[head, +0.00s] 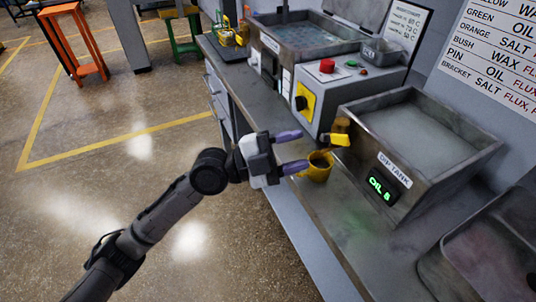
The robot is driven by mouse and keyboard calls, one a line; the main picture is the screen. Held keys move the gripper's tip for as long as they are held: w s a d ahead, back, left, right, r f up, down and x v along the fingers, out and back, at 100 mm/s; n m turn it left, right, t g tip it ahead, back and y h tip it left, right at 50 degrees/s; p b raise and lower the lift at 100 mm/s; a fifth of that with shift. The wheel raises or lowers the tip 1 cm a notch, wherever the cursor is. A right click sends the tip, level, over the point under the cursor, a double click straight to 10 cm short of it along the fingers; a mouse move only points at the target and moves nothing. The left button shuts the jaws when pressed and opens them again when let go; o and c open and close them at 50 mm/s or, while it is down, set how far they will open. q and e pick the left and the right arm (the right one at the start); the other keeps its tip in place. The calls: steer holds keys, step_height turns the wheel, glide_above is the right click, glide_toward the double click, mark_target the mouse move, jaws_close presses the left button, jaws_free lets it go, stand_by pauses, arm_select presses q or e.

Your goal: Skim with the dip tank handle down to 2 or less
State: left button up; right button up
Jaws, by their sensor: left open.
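The dip tank (440,170) is an open grey metal box at right, with a label on its front and liquid inside. Its green display (380,189) reads OIL and a digit that looks like 8. A yellow handle (340,139) sticks out at the tank's left side; how it joins the tank is unclear. A yellow cup (318,171) is just below it on the bench. My left gripper (299,151), with purple fingers, is open and empty, just left of the handle and beside the cup. My right gripper is not in view.
Behind the tank is a grey control box with a red button (327,66) and a yellow switch (304,102). A larger basin (310,35) stands farther back. A dark tray (490,255) is at lower right. The bench's front strip (232,88) is mostly clear.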

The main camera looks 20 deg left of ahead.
arm_select(q)
steer(key=shift+b+v, duration=0.35)
steer(key=shift+v, duration=2.25)
steer(key=shift+c, duration=0.5)
